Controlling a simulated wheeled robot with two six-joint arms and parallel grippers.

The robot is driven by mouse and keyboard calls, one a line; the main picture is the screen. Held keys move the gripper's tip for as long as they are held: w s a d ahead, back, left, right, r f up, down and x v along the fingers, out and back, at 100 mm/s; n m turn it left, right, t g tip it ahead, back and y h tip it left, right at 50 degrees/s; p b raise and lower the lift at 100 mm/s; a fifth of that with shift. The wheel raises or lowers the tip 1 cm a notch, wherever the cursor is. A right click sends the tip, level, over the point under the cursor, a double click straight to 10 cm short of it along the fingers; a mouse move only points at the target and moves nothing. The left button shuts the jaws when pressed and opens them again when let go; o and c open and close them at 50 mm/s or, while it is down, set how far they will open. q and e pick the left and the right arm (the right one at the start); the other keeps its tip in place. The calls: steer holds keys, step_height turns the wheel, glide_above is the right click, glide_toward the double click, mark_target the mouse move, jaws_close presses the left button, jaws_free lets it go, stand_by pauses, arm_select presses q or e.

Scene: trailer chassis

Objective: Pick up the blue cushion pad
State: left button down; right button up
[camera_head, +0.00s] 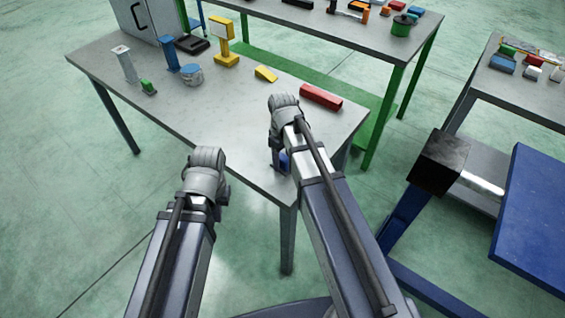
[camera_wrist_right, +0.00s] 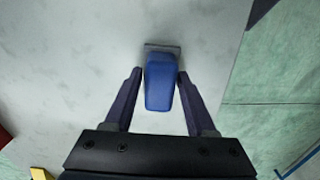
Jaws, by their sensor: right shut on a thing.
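The blue cushion pad (camera_wrist_right: 160,85) stands on the grey table, between the two fingers of my right gripper (camera_wrist_right: 160,80) in the right wrist view. The fingers are shut on its sides, and a thin grey edge shows at its far end. In the head view the pad (camera_head: 284,160) is mostly hidden behind my right wrist, near the table's front right corner. My left gripper (camera_head: 206,160) hangs in front of the table's near edge; its fingers are hidden by the wrist.
The grey table (camera_head: 235,130) carries a red block (camera_head: 321,96), a yellow wedge (camera_head: 265,74), a yellow stand (camera_head: 224,42), a blue post (camera_head: 171,54) and a grey post (camera_head: 124,64). A blue panel (camera_head: 535,215) stands at the right. The table's middle is clear.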

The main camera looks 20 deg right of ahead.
mark_target(283, 157)
jaws_close()
steer(key=shift+r, duration=0.15)
step_height(283, 157, up, 10)
steer(key=p, duration=1)
steer(key=shift+o, duration=2.1)
jaws_free()
steer(key=c, duration=0.7)
